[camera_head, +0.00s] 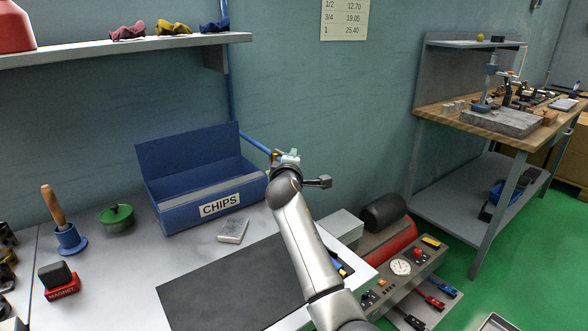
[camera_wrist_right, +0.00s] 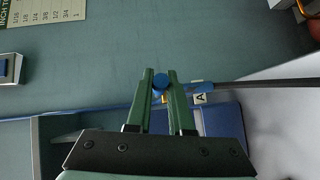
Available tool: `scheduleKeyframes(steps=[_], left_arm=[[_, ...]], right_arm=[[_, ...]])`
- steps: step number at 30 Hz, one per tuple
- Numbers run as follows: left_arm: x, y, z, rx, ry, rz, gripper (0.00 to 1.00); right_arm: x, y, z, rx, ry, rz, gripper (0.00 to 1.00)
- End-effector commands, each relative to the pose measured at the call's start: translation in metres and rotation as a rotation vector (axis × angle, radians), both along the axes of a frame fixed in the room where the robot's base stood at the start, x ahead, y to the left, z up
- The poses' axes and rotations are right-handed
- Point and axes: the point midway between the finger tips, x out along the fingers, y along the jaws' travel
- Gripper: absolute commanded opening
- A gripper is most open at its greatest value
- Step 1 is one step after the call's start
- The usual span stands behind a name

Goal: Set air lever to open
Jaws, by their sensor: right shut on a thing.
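My right gripper (camera_head: 284,157) is at the wall just right of the blue chips bin, at the end of the blue air pipe (camera_head: 257,140). In the right wrist view its two green fingers (camera_wrist_right: 160,84) close around a round blue piece (camera_wrist_right: 160,82), which I take to be part of the air lever. A blue bar (camera_wrist_right: 201,87) shows just right of the fingers, beside a small tag marked A (camera_wrist_right: 200,99). The fingers hide part of the valve, so the lever's exact angle cannot be told. My left gripper is out of view.
The open chips bin (camera_head: 206,212) stands on the bench close to the gripper. A black mat (camera_head: 230,290) lies in front. A red compressor tank (camera_head: 385,245) is at right.

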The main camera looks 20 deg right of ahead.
Motion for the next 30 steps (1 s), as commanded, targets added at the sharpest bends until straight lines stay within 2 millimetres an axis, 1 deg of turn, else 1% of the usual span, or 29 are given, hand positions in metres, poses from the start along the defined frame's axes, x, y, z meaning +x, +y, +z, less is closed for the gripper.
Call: scheduleKeyframes(steps=[1, 2, 9, 17, 22, 23, 30], left_arm=[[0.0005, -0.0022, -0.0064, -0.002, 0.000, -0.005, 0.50], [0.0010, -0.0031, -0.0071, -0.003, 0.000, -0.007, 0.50], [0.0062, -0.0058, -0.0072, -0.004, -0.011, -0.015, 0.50], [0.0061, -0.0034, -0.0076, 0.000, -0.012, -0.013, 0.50], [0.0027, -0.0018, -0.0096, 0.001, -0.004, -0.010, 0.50], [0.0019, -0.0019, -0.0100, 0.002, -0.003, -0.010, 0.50], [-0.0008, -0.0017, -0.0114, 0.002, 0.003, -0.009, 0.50]], right_arm=[[0.0002, 0.0013, -0.0047, 0.002, 0.002, -0.017, 0.00], [0.0004, 0.0018, -0.0044, 0.002, 0.002, -0.026, 0.00], [-0.0002, 0.0016, -0.0021, 0.002, 0.002, -0.077, 0.00], [-0.0003, 0.0015, -0.0013, 0.001, 0.004, -0.086, 0.00], [-0.0003, 0.0016, -0.0014, 0.001, 0.004, -0.085, 0.00], [-0.0003, 0.0016, -0.0014, 0.001, 0.004, -0.085, 0.21], [-0.0002, 0.0016, -0.0008, 0.001, 0.003, -0.084, 0.48]])
